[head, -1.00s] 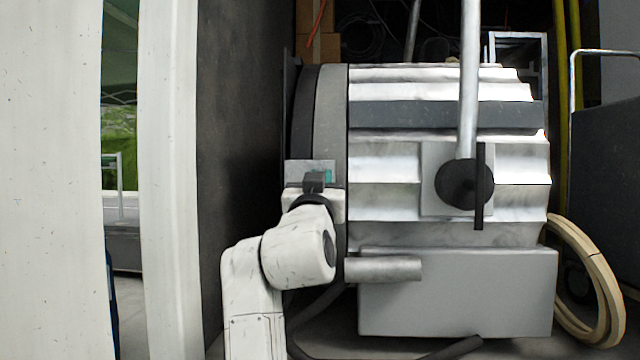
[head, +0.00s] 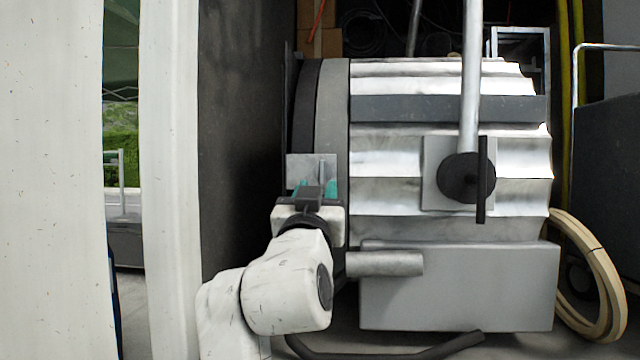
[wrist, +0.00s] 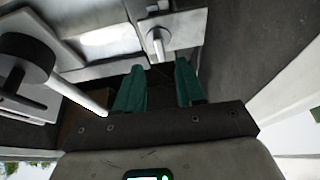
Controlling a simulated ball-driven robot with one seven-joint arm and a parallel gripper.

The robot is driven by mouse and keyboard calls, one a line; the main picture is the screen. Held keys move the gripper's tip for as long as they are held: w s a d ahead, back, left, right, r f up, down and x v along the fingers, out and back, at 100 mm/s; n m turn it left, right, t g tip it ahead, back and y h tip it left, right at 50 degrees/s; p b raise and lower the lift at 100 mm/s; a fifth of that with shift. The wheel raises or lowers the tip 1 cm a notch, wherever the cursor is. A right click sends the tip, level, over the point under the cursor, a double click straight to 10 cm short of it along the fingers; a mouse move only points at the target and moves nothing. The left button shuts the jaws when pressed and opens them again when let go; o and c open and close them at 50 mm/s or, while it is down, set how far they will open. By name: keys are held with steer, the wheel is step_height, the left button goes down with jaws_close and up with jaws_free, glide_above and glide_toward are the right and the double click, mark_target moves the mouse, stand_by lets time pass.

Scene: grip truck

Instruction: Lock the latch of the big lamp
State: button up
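The big lamp (head: 450,85) is a large ribbed silver drum with a grey box below, filling the middle and right of the head view. Its latch is a small metal lever (wrist: 157,40) on a pale plate (wrist: 185,30) in the wrist view. In the head view the plate (head: 299,165) is at the lamp's left front edge, with the lever (head: 322,170) upright on it. My gripper (head: 316,187) is just below the lever, its teal fingers apart and empty. The wrist view shows my gripper (wrist: 157,70) open, the lever's end just beyond and between the fingertips.
A metal pole with a round black knob (head: 466,177) stands at the lamp's front. A short grey tube (head: 385,264) juts out right of my arm. A dark wall (head: 240,150) is close on the left. Coiled tan cable (head: 590,285) hangs at the right.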

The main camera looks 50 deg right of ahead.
steer(key=v, duration=0.3)
steer(key=shift+s+a+f, duration=0.15)
steer(key=shift+a, duration=0.05)
stand_by(0.4)
